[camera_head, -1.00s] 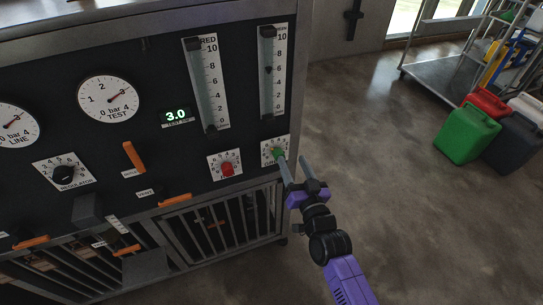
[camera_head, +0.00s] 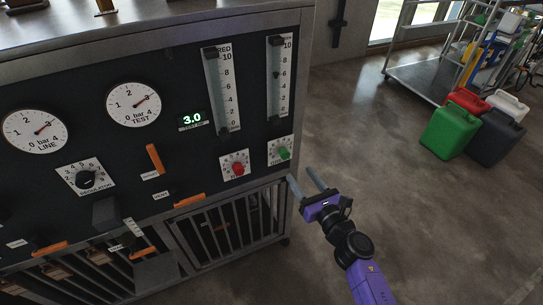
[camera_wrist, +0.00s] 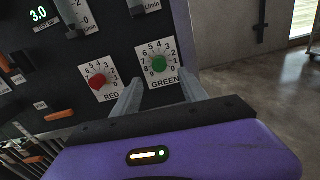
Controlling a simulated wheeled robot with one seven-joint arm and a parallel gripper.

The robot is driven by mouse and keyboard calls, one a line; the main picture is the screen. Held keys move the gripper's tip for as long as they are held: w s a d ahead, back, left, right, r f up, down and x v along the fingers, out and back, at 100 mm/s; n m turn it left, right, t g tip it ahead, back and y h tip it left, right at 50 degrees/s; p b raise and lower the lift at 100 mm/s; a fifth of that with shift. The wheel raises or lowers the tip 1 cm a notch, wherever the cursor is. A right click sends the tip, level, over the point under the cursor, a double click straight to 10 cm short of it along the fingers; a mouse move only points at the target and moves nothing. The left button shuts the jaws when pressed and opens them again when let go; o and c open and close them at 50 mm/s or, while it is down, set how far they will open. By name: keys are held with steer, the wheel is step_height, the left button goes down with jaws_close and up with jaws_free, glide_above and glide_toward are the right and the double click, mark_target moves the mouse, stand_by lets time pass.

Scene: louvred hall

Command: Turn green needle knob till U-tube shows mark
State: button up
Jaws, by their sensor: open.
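The green needle knob (camera_head: 284,153) sits on a white numbered dial plate at the lower right of the black panel. It also shows in the wrist view (camera_wrist: 159,63), above the plate's word GREEN. My gripper (camera_head: 304,178) is open and empty, just below and right of the knob, apart from it. In the wrist view the two fingers (camera_wrist: 160,88) point toward the knob with a gap between them. The tube with a scale (camera_head: 278,78) above the green knob has a dark float near the upper middle. I cannot make out a U-tube or its mark.
The red knob (camera_head: 238,169) is close on the left, below the RED tube (camera_head: 221,90). Orange levers (camera_head: 154,159), gauges (camera_head: 134,104) and a 3.0 display (camera_head: 192,120) are further left. Jerrycans (camera_head: 446,132) and a cart stand at the right. The floor between is clear.

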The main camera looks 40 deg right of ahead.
mark_target(286, 156)
steer(key=shift+n, duration=0.3)
steer(key=shift+x, duration=4.95)
steer(key=shift+f, duration=0.1)
jaws_close()
